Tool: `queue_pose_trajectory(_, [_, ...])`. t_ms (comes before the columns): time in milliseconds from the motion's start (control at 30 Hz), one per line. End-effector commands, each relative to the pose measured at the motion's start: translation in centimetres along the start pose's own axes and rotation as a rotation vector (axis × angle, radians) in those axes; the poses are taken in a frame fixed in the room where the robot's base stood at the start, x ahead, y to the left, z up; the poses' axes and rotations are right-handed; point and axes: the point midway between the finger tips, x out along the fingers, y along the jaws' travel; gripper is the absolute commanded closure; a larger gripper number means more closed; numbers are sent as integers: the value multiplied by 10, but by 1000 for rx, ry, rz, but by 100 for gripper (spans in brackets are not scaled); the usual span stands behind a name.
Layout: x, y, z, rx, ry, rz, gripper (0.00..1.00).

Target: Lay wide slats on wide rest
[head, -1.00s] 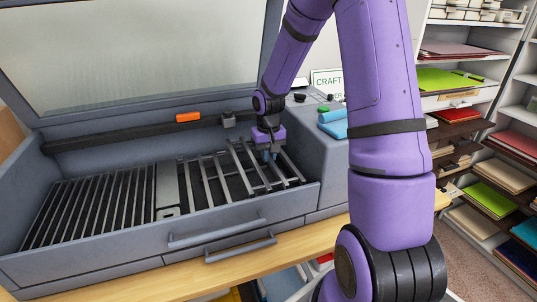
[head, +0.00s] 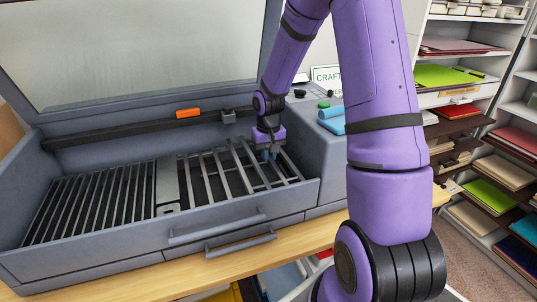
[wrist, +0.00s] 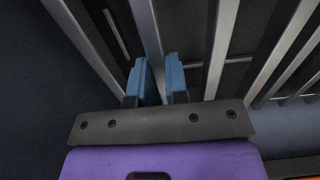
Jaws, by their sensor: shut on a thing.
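My gripper (head: 268,157) is down in the right part of the machine bed, its fingers among the wide-spaced slats. In the wrist view its blue fingertips (wrist: 158,78) are shut on a grey slat (wrist: 148,28), one fingertip on each side. The held slat lies roughly parallel to the wide slats (head: 219,176) beside it, at about their level. I cannot tell whether it touches its rest. The wide slats also show in the wrist view (wrist: 222,45). The wide rest under them is mostly hidden by the slats and my gripper.
Close-set narrow slats (head: 85,205) fill the left of the bed, beyond a flat grey divider (head: 167,184). A dark rail (head: 140,130) with a carriage (head: 228,117) and an orange block (head: 188,113) crosses behind. The front wall (head: 130,248) and raised lid (head: 150,50) bound the bed.

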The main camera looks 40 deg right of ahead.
Motion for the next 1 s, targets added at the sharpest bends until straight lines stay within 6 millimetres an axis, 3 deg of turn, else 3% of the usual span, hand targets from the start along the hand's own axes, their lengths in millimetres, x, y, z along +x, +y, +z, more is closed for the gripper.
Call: queue_pose_trajectory(1000, [9,0,0,0,0,0,100])
